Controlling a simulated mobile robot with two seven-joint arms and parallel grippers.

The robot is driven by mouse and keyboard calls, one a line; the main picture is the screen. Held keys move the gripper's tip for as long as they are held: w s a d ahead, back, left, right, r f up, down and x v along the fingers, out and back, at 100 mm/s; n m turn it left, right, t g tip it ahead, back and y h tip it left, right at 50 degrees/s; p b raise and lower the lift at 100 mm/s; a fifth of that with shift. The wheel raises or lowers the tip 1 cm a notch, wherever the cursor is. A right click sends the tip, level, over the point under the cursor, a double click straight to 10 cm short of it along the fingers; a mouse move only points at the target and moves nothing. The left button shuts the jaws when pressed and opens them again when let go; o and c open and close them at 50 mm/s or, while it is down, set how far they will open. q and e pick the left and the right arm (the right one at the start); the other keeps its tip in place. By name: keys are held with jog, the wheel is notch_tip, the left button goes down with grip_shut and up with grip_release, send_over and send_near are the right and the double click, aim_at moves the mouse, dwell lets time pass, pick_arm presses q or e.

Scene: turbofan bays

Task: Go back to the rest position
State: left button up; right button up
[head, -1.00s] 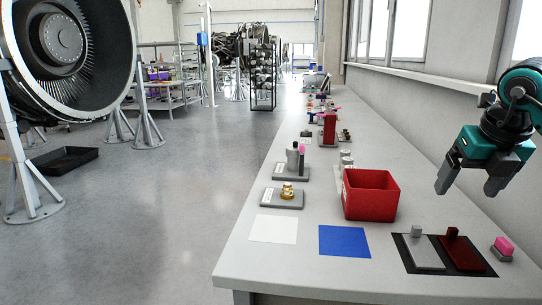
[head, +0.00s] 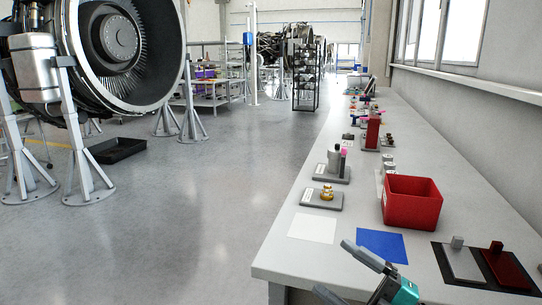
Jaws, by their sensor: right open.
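My right gripper (head: 331,267) shows at the bottom of the head view, in front of the bench's near end. It is teal with grey fingers, which are spread apart with nothing between them. Its fingers point up and left in the picture, and one of them overlaps the near edge of the blue square. The rest of my right arm is cut off by the bottom edge. My left gripper is not in view.
The long grey bench (head: 290,252) holds a white square (head: 312,228), a blue square (head: 383,246), a red bin (head: 411,204), brass parts on a plate (head: 322,198) and a black mat (head: 444,262). Clear floor lies left; a turbofan (head: 120,40) stands beyond.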

jog(key=s+d+f+m+t+h, duration=0.2)
jog(key=d+f+m+h, duration=0.1)
jog(key=f+m+h, duration=0.4)
jog(key=s+d+f+m+t+h, duration=0.2)
jog(key=f+m+h, duration=0.3)
jog(key=f+m, duration=0.35)
jog(key=s+f+m+g+h, duration=0.3)
jog(key=s+f+m+g, duration=0.2)
jog(key=s+f, duration=0.5)
jog(key=shift+s+d+f+g+p, duration=0.25)
jog(key=shift+d+f+g, duration=0.2)
jog(key=shift+f, duration=0.45)
jog(key=shift+w+m, duration=0.1)
jog(key=shift+m, duration=0.15)
